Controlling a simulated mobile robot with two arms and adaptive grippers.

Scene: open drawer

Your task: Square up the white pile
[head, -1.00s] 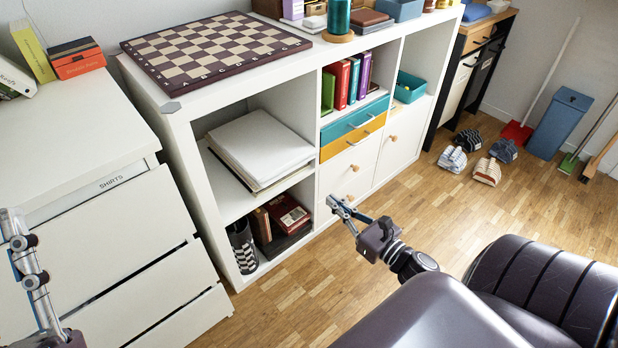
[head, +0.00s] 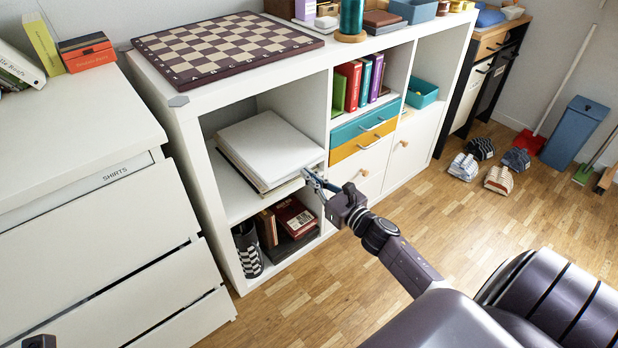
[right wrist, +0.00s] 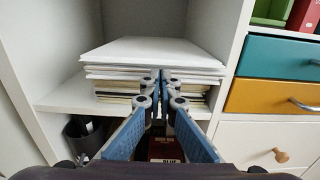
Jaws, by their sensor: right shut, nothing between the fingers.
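The white pile (head: 268,148) of flat sheets lies in the upper left compartment of the white shelf unit. My right gripper (head: 310,176) is shut and empty at the pile's front right corner. In the right wrist view its joined fingertips (right wrist: 160,76) overlap the pile's front edge; I cannot tell whether they touch it. The fingers hide part of that edge. My left gripper's fingers are out of view.
The shelf's divider (head: 302,110) stands close right of the pile. Below are red and brown boxes (head: 294,216) and a patterned bin (head: 247,248). A chessboard (head: 225,45) lies on top. A white dresser (head: 90,220) stands left. The floor in front is clear.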

